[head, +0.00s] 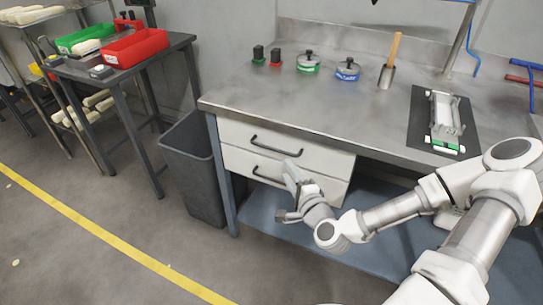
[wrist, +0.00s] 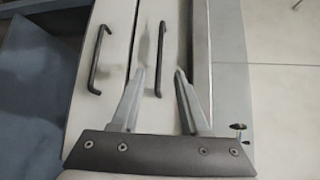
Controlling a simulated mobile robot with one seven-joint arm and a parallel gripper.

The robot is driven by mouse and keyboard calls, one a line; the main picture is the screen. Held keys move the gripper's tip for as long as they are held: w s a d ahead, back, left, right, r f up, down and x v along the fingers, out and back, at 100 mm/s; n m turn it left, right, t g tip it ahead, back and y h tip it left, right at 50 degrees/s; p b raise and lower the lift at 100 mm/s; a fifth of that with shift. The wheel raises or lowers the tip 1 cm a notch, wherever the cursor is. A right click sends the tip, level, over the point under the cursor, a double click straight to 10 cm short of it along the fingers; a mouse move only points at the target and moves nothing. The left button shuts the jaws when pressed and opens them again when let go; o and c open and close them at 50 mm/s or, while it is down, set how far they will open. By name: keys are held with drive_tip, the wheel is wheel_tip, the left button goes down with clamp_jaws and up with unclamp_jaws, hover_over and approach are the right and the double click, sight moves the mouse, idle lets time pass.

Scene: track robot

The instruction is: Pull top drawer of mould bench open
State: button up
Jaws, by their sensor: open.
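My gripper (head: 290,195) is in front of the drawers, partly covering the lower one. In the wrist view my gripper (wrist: 160,72) is open and empty. The top handle (wrist: 161,50) lines up between its two fingers; whether it is within their reach is unclear. The lower handle (wrist: 97,60) lies left of the fingers.
A grey bin (head: 192,165) stands left of the bench. A blue lower shelf (head: 300,235) runs beneath the drawers. Pots, a wooden-handled tool (head: 390,62) and a mould on a dark mat (head: 420,100) are on the bench top.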

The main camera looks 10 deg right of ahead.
sight(273, 150)
drive_tip(key=b+x, duration=0.4)
drive_tip(key=x, duration=0.9)
drive_tip(key=shift+w+a+b, duration=0.2)
drive_tip(key=shift+b, duration=0.15)
clamp_jaws()
idle(0.9)
